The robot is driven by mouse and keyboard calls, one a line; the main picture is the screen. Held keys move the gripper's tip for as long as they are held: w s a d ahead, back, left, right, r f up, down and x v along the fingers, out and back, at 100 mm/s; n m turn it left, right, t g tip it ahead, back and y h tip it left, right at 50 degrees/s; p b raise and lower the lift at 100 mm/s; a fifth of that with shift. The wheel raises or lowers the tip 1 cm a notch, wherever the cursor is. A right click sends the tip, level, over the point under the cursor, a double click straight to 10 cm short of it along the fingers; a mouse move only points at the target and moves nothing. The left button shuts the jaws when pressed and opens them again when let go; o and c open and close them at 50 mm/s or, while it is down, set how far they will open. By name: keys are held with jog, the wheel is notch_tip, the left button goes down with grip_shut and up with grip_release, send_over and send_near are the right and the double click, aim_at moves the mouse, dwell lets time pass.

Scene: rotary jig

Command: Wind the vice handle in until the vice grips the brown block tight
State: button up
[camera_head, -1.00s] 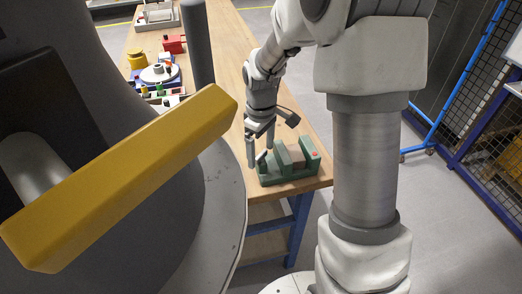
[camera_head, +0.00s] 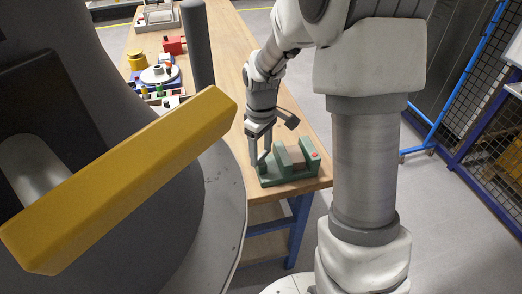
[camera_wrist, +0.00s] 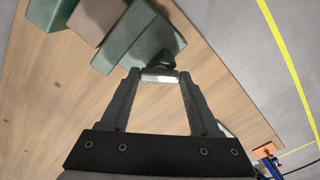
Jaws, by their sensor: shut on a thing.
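The green vice (camera_head: 290,178) sits near the table's front right corner. The brown block (camera_head: 294,157) stands between its green jaws. The block (camera_wrist: 97,20) also shows at the top of the wrist view, partly cut off, beside the near green jaw (camera_wrist: 145,35). I cannot tell whether both jaws press on it. My gripper (camera_head: 259,162) is at the left end of the vice, pointing down. In the wrist view its fingertips (camera_wrist: 160,76) are shut on a short pale bar, the vice handle (camera_wrist: 160,77), beside a dark round hub.
The wooden table (camera_head: 232,60) is clear around the vice except for a dark grey post (camera_head: 197,45) farther back. Several coloured parts and a red box (camera_head: 173,44) lie at the far left. The table's edge is close to the vice.

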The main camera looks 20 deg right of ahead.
aim_at(261, 155)
jog(key=m, duration=0.9)
jog(key=shift+m, duration=0.3)
dwell(0.4)
jog(key=o, duration=1.4)
jog(key=shift+c, duration=0.2)
notch_tip(261, 155, up, 18)
jog(key=p, duration=0.2)
jog(key=shift+f+p, duration=0.25)
jog(key=shift+p, duration=0.1)
